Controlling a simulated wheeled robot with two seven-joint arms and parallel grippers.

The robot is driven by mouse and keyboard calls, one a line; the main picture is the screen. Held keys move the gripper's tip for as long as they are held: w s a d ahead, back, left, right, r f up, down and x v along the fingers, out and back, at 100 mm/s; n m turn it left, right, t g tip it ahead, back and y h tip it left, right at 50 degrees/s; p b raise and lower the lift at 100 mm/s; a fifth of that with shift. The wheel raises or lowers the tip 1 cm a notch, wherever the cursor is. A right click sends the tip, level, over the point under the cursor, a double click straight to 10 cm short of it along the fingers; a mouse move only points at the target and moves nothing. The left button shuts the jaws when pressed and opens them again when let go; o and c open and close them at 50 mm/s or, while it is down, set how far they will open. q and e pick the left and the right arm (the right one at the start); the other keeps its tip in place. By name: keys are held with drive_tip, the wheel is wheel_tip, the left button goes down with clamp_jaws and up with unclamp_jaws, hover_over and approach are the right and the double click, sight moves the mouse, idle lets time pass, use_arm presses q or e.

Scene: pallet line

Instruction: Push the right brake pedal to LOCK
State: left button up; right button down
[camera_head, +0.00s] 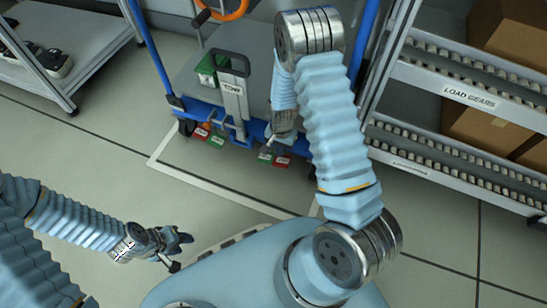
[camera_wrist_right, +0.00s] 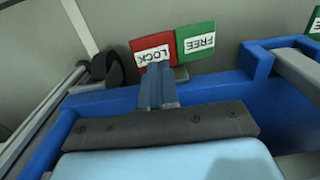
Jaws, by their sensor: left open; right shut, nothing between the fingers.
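The right brake pedal on the blue cart shows a red LOCK plate (camera_head: 282,161) and a green FREE plate (camera_head: 265,154) at the cart's lower edge. In the right wrist view the red LOCK plate (camera_wrist_right: 149,50) and green FREE plate (camera_wrist_right: 196,42) appear upside down, side by side. My right gripper (camera_head: 283,134) is shut and empty, just above these plates. In the wrist view its fingertips (camera_wrist_right: 157,68) overlap the lower edge of the LOCK plate; I cannot tell whether they touch it. My left gripper (camera_head: 184,241) is open and empty, low at the left, far from the pedals.
The left brake pedal has a red plate (camera_head: 200,133) and a green plate (camera_head: 217,140). A TOW handle (camera_head: 233,95) stands between the pedals. A roller rack (camera_head: 455,95) with boxes is at the right, a shelf (camera_head: 60,70) at upper left. Blue posts flank the cart.

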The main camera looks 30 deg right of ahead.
sight(280, 160)
drive_tip(key=shift+f+b, duration=1.85)
drive_tip(key=shift+f, duration=0.55)
idle(1.1)
wheel_tip(280, 160, up, 7)
drive_tip(key=p, duration=0.5)
drive_tip(key=shift+r+p, duration=0.15)
drive_tip(key=shift+p, duration=0.15)
idle(0.4)
drive_tip(key=s+a+r+n+y+p, duration=0.2)
drive_tip(key=s+a+r+n+p, duration=0.1)
drive_tip(key=s+a, duration=0.4)
drive_tip(key=s+a+r+n+y+p, duration=0.2)
drive_tip(key=s+a+r+n+p, duration=0.1)
drive_tip(key=s+a+n+p, duration=0.2)
drive_tip(key=s+a, duration=0.2)
drive_tip(key=a, duration=0.2)
drive_tip(key=shift+s+a+t+p, duration=0.3)
drive_tip(key=shift+s+t+p, duration=0.05)
drive_tip(key=shift+t+p, duration=0.05)
